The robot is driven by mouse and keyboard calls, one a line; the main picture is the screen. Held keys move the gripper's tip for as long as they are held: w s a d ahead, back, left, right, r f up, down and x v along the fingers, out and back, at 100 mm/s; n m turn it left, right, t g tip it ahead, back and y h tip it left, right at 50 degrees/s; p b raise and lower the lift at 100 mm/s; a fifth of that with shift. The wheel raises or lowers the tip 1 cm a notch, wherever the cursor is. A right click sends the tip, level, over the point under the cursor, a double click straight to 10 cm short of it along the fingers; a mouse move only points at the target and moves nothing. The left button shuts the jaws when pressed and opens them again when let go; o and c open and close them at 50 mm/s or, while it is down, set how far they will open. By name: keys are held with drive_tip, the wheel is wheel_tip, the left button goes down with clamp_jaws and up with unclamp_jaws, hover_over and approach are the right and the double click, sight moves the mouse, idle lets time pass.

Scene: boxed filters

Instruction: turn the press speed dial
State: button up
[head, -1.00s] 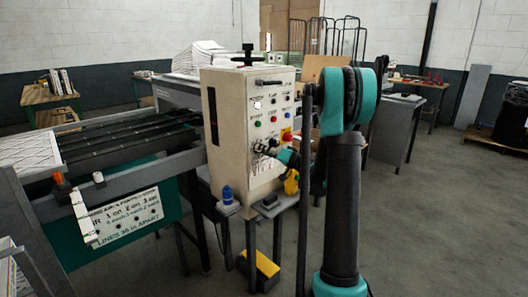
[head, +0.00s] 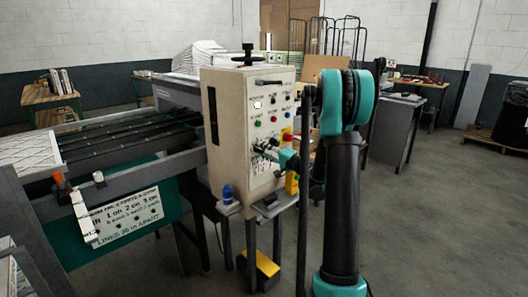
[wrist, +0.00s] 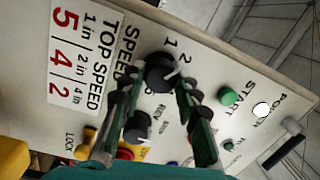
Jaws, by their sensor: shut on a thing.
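The press speed dial (wrist: 158,76) is a round black knob with a white pointer mark, on the cream control panel beside the word SPEED and the numbers 1 and 2. In the wrist view the pointer lies on the side near the 2. My gripper (wrist: 160,82) has its two green and black fingers on either side of the dial and is shut on it. In the head view my gripper (head: 266,150) is at the front face of the control box (head: 230,140), and the dial is too small and covered to make out.
A green START button (wrist: 228,96) and a white POWER light (wrist: 261,109) are close to the fingers. A TOP SPEED label (wrist: 82,50) is on the panel. A blue-capped bottle (head: 227,195) stands on a small shelf below the box. Open floor (head: 440,220) lies to the right.

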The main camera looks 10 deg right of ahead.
drive_tip(key=shift+m, duration=1)
drive_tip(key=o, duration=1.2)
drive_tip(key=shift+c, duration=0.2)
drive_tip(key=shift+s+d, duration=0.1)
drive_tip(key=v, duration=1.1)
drive_tip(key=shift+s+d+f, duration=0.15)
drive_tip(key=shift+s+d, duration=0.05)
drive_tip(key=shift+s, duration=0.15)
